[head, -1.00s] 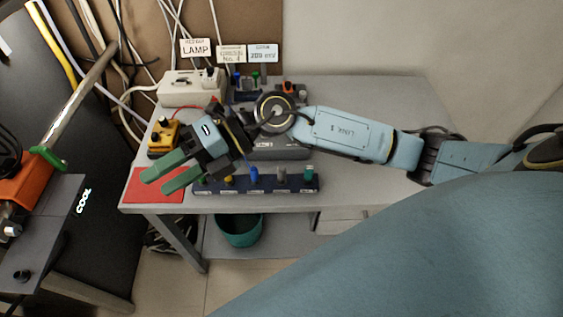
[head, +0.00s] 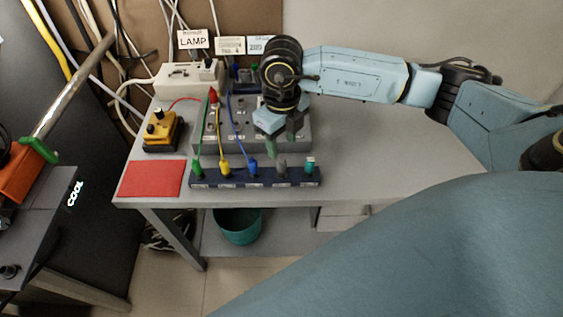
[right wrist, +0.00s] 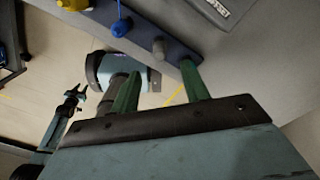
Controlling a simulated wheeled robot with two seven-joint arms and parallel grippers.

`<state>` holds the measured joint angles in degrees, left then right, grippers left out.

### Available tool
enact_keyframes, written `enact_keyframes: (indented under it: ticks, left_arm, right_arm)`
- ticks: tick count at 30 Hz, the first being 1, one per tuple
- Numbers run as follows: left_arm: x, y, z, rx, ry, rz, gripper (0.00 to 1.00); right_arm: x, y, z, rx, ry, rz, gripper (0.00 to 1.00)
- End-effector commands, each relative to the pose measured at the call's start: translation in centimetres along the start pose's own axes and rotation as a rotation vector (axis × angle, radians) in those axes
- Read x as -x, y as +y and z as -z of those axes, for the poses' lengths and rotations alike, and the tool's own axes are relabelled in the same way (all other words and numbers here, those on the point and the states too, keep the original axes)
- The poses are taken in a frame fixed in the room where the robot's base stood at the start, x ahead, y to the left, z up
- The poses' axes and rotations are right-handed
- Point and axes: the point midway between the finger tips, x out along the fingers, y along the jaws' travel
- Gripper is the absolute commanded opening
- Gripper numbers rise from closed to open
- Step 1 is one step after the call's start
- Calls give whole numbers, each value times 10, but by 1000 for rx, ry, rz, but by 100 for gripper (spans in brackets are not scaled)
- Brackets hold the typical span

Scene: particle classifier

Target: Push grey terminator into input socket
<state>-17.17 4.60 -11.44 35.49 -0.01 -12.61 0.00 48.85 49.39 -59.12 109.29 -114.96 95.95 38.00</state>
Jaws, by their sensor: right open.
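The grey terminator (head: 281,166) stands upright in the dark blue rack (head: 235,184) at the table's front, between a blue and a teal plug. It also shows in the right wrist view (right wrist: 159,48), just beyond my fingers. My right gripper (head: 280,141) is open and points down just behind the rack's right part, with nothing seen between its green fingers (right wrist: 158,88). The grey socket box (head: 213,144) lies behind the rack, partly covered by my gripper. I cannot tell which of its sockets is the input. My left gripper does not show in the head view.
Green, yellow and blue leads run from the rack (right wrist: 185,45) to the box. A teal plug (head: 310,164) stands right of the grey terminator. A red mat (head: 151,179) and a yellow box (head: 162,133) lie left. The table's right side is clear.

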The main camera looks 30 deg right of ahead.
Motion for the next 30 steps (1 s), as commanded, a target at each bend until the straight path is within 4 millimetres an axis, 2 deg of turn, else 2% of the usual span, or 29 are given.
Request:
enact_keyframes:
  ticks: [1, 3, 11, 21, 29, 30]
  left_arm:
    - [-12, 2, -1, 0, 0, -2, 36]
    - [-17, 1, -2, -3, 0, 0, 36]
    - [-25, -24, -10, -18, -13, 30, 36]
    - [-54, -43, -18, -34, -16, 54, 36]
    - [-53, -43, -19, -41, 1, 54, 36]
    - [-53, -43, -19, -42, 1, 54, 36]
  right_arm:
    - [-15, 0, 0, 0, 1, -1, 46]
    - [-23, 0, 0, 0, 0, -2, 46]
    - [-36, 1, 0, 1, 0, -3, 46]
    - [-80, 1, 0, 1, 0, -2, 46]
    - [-82, 1, 0, 1, -1, -2, 46]
    - [-82, 1, 0, 1, -1, -3, 43]
